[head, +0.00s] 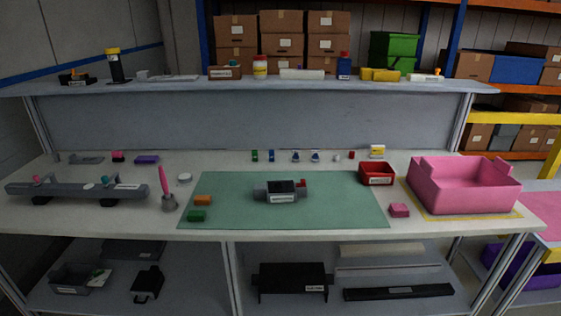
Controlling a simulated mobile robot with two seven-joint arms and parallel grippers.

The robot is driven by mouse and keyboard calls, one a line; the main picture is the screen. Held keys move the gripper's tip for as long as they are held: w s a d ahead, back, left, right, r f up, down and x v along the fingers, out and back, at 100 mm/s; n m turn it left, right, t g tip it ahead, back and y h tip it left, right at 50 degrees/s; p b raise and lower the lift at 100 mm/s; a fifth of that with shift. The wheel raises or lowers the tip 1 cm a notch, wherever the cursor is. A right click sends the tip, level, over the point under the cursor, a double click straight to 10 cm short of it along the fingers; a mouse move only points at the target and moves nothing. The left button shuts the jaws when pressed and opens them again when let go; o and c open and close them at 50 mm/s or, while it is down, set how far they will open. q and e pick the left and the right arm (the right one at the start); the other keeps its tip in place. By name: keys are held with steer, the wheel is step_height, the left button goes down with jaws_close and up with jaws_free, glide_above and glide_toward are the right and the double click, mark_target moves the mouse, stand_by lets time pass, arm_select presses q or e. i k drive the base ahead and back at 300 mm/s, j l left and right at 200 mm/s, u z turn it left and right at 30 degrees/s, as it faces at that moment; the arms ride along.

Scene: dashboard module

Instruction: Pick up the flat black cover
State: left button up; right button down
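No gripper of mine shows in the head view. A small grey module (262,194) with a white label sits on the green mat, and a dark flat piece (281,186) lies on its top. On the lower shelf at the right lies a long, flat black piece (370,294) with a grey patch in its middle. A dark flat panel (135,249) lies at the back of the lower left shelf. I cannot tell which of these dark pieces is the flat black cover.
The green mat (335,212) is mostly bare. A pink bin (464,195) and a red bin (377,180) stand at the right. A long grey bar (75,191) and a pink-handled tool in a holder (168,202) are at the left. A shelf (150,88) spans the back.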

mark_target(277, 186)
steer(key=i+j+z, duration=0.2)
steer(key=i+j, duration=0.2)
steer(key=j, duration=0.2)
steer(key=i+j+z, duration=0.1)
steer(key=j, duration=0.25)
steer(key=i+j+z, duration=0.1)
steer(key=i+j, duration=0.15)
steer(key=i+j+z, duration=0.1)
steer(key=j, duration=0.3)
steer(key=i+j+z, duration=0.1)
steer(key=j, duration=0.3)
steer(key=i, duration=0.05)
